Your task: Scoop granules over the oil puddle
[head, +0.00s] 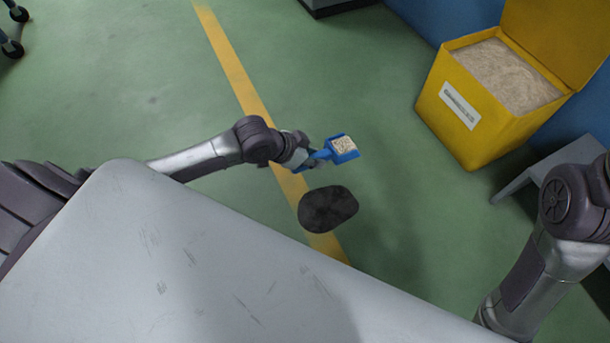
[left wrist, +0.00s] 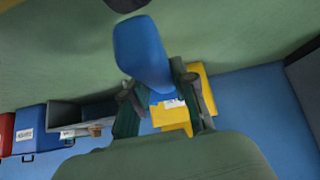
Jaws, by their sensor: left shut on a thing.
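My left gripper (head: 306,161) is shut on the handle of a blue scoop (head: 342,148). The scoop's pan holds a heap of pale granules (head: 343,144). In the left wrist view the underside of the blue scoop (left wrist: 140,50) shows between my left fingers (left wrist: 158,98). The dark oil puddle (head: 328,209) lies on the green floor, across the edge of the yellow line. In the head view the scoop appears above and slightly right of the puddle; its height is hard to tell. A dark patch (left wrist: 127,4) at the wrist view's top edge may be the puddle. My right gripper is out of view.
A yellow bin (head: 450,110) with an open lid stands at the upper right, filled with pale granules. A grey bench (head: 553,166) stands beside it. A large pale surface (head: 180,260) fills the lower foreground. The floor around the puddle is clear.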

